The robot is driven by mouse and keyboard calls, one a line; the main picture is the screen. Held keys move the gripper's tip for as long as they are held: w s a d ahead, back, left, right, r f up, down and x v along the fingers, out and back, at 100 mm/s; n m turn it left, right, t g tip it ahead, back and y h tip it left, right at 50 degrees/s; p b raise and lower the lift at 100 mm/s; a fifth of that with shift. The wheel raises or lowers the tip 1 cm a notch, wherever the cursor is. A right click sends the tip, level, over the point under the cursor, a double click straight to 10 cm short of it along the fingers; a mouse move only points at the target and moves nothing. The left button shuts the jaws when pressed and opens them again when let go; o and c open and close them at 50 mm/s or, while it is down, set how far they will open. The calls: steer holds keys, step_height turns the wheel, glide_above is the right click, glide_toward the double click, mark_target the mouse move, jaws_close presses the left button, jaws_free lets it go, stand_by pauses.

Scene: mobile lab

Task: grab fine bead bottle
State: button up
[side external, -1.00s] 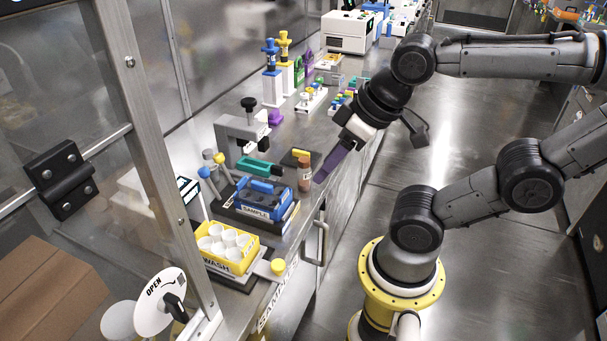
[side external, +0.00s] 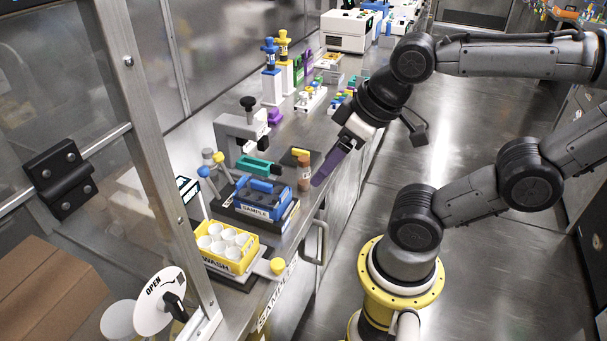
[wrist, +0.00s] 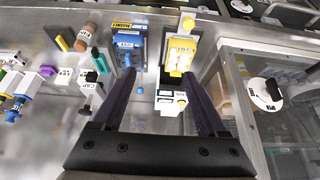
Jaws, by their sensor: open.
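A small brown bottle (side external: 304,173) with a pale label stands upright near the counter's front edge, right of the blue rack. I take it for the fine bead bottle, but its label is too small to read. In the wrist view a brown-topped bottle (wrist: 85,34) lies at upper left, outside and left of my left finger. My gripper (side external: 318,181) has long purple fingers, close to the bottle's right side in the side view.
The blue SAMPLE rack (side external: 266,207) stands left of the bottle, with the yellow WASH rack (side external: 217,257) of white cups nearer the camera. A grey stand (side external: 238,132) and green block (side external: 258,166) lie behind. The counter edge drops to the aisle floor (side external: 420,160).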

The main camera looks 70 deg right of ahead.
steer(key=shift+w, duration=0.1)
steer(key=w+r+m+t, duration=0.2)
steer(key=w+r+t, duration=0.35)
steer(key=w, duration=0.45)
steer(key=w+d+f+m+t+h, duration=0.2)
steer(key=w+d+f+m+t, duration=0.15)
steer(key=w, duration=0.25)
steer(key=m+g+h, duration=0.4)
steer(key=g+h, duration=0.1)
steer(key=h, duration=0.3)
glide_toward(300, 160)
steer(key=shift+n, duration=0.25)
steer(key=x, duration=0.9)
steer(key=s+f+x, duration=0.1)
steer(key=x, duration=0.4)
steer(key=shift+s+d, duration=0.1)
steer(key=shift+d, duration=0.1)
